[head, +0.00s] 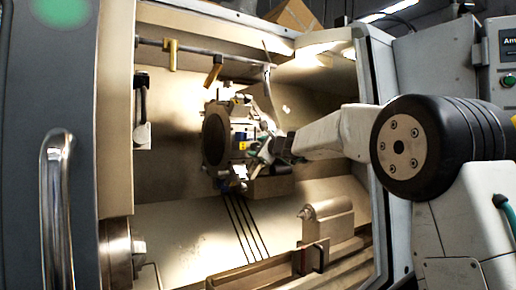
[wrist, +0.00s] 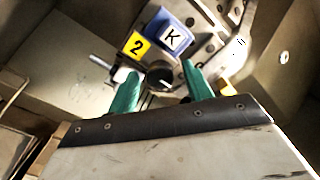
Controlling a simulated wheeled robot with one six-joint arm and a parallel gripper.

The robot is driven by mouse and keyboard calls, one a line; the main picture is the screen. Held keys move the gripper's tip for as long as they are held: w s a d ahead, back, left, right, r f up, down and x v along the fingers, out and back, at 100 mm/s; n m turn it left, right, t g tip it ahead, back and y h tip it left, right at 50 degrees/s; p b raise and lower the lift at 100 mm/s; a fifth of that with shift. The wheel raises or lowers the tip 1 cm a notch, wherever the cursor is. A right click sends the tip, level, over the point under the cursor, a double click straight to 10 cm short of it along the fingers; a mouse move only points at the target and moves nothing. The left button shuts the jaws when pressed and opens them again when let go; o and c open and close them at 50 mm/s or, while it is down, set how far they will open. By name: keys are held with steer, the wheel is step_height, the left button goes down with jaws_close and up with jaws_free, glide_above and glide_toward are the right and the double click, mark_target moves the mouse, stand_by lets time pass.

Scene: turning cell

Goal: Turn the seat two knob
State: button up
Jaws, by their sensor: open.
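A yellow plate marked 2 (wrist: 136,46) sits on the tool turret, beside a blue block with a white K tile (wrist: 172,37). A dark round knob (wrist: 160,77) shows just below them in the wrist view, between my fingertips. My gripper (wrist: 160,88) is open, with one green finger on each side of the knob; I cannot tell whether either touches it. In the head view the turret (head: 214,140) is inside the machine, and my gripper (head: 256,158) is at its right side. The knob cannot be made out there.
A silver rod-like part (wrist: 124,75) is close to the left finger. The machine's chuck (head: 118,252) is at lower left and the tailstock (head: 328,222) at lower right. My arm passes by the right door frame (head: 372,90). A chrome handle (head: 56,200) is at left.

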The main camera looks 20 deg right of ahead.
steer(key=c, duration=1)
steer(key=shift+o, duration=0.2)
steer(key=shift+n, duration=0.4)
steer(key=n, duration=0.3)
steer(key=shift+n, duration=0.3)
steer(key=n, duration=0.4)
steer(key=shift+f+n, duration=0.1)
steer(key=shift+n, duration=0.2)
steer(key=n, duration=0.4)
steer(key=shift+n, duration=2.5)
